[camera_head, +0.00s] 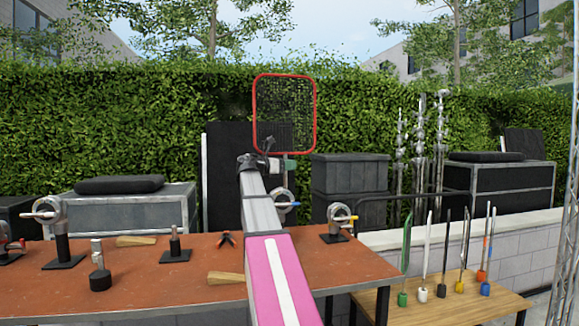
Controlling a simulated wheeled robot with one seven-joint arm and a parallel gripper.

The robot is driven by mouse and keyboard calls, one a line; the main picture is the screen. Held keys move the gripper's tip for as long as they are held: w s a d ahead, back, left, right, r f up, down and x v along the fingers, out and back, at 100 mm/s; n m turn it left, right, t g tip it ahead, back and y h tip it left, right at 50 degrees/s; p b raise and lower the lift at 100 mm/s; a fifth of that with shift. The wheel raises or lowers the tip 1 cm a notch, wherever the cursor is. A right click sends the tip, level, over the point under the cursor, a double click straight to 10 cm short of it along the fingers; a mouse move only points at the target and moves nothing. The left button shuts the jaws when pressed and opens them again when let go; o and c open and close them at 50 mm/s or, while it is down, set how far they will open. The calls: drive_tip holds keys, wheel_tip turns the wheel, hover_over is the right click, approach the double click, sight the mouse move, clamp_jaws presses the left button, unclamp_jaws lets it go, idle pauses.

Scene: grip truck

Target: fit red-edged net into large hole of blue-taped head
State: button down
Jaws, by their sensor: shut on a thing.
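The red-edged net (285,113) is a rounded upright rectangle of dark mesh in a red frame, held high above the far side of the table, in front of the hedge. My gripper (267,152) is at the net's lower edge and shut on it; the fingers are small and dark, so the exact grip is unclear. The blue-taped head (284,198) is a grey round head with a blue mark on its right side, just right of my arm and below the net. My arm hides its left part, and its holes are too small to make out.
The red-brown table (140,262) holds a yellow-marked head (341,215), a grey head on a black stand (50,212), a red-marked head (8,246), wooden wedges (136,241) and small stands. A lower wooden table (455,300) holds several coloured rods. Tall metal stands (439,150) rise behind.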

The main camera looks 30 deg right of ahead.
drive_tip(key=shift+f, duration=2.2)
drive_tip(key=c, duration=1)
unclamp_jaws()
drive_tip(key=a, duration=0.7)
drive_tip(key=w+a, duration=0.1)
drive_tip(key=a, duration=0.2)
drive_tip(key=shift+a, duration=0.4)
